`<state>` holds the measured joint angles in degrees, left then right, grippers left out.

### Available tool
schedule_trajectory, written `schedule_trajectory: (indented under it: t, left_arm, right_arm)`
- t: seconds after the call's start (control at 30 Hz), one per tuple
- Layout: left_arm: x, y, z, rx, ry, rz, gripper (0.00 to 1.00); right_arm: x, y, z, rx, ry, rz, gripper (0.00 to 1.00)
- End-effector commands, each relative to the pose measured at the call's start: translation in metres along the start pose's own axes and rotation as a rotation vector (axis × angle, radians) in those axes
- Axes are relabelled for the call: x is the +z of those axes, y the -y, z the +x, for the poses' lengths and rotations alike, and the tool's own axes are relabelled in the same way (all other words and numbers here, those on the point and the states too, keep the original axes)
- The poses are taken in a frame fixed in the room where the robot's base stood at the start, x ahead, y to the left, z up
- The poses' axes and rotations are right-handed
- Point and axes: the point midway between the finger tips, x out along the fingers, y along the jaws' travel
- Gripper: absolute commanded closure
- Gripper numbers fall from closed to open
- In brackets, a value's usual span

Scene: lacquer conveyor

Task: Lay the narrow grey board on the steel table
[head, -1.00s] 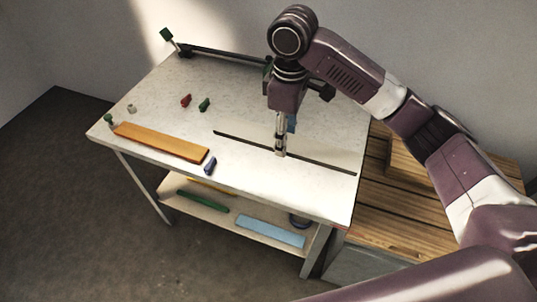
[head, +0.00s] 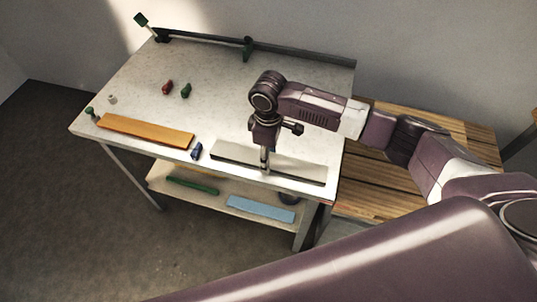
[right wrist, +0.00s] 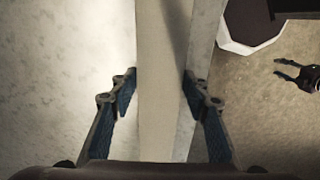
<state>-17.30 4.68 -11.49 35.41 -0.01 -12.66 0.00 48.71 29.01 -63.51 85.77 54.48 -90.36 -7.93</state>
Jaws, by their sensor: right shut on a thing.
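The narrow grey board (head: 290,171) is over the front part of the pale steel table (head: 215,105), running along the front edge. My right gripper (head: 265,168) points down at it and is shut on it near the middle. In the right wrist view the board (right wrist: 162,60) runs between the two fingers (right wrist: 158,92), which press its long sides. Whether its underside touches the tabletop I cannot tell. My left gripper (right wrist: 284,70) shows small at the right of the wrist view, its two fingers apart and empty. It is outside the head view.
An orange board (head: 145,131) and blue clamp (head: 197,151) lie left of it. Red (head: 167,88) and green (head: 186,90) pieces stand behind. A dark rail (head: 290,53) lines the back. The lower shelf holds a light blue board (head: 260,209). A slatted wooden surface (head: 375,205) adjoins.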

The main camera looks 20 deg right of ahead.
Motion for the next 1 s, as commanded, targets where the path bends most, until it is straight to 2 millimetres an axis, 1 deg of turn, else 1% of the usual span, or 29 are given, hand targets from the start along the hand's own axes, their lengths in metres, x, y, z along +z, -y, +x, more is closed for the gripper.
schedule_trajectory:
  t: [0.1,0.3,0.33,0.47,0.5,0.73,0.83,0.93,1.0]
  left_arm:
    - [-0.004,0.001,0.000,-0.001,-0.006,0.000,0.60]
    - [-0.006,0.001,0.000,-0.001,-0.009,-0.001,0.60]
    - [-0.006,0.001,0.000,-0.001,-0.009,-0.001,0.60]
    - [-0.006,0.001,0.000,-0.001,-0.009,-0.001,0.60]
    - [-0.006,0.001,0.000,-0.001,-0.009,-0.001,0.60]
    - [-0.005,0.000,0.000,0.000,-0.008,-0.002,0.60]
    - [-0.005,-0.001,0.001,0.001,-0.008,-0.002,0.60]
    - [-0.004,-0.001,0.005,0.001,-0.007,-0.002,0.60]
    - [-0.004,-0.001,0.008,0.001,-0.007,-0.002,0.60]
  right_arm:
    - [-0.001,0.000,0.000,0.001,-0.001,0.000,0.89]
    - [-0.001,0.000,0.002,0.000,-0.001,0.000,0.89]
    - [0.000,0.000,0.003,0.000,0.000,0.000,0.56]
    - [0.000,0.000,0.003,0.000,0.000,0.000,0.42]
    - [0.000,0.000,0.003,0.000,0.000,0.000,0.40]
    - [0.000,0.000,0.002,0.000,0.000,0.000,0.40]
    - [-0.001,0.000,-0.002,0.001,-0.002,0.000,0.40]
    - [-0.001,0.000,-0.012,0.001,-0.003,0.000,0.40]
    - [-0.001,-0.001,-0.025,0.003,-0.004,0.000,0.40]
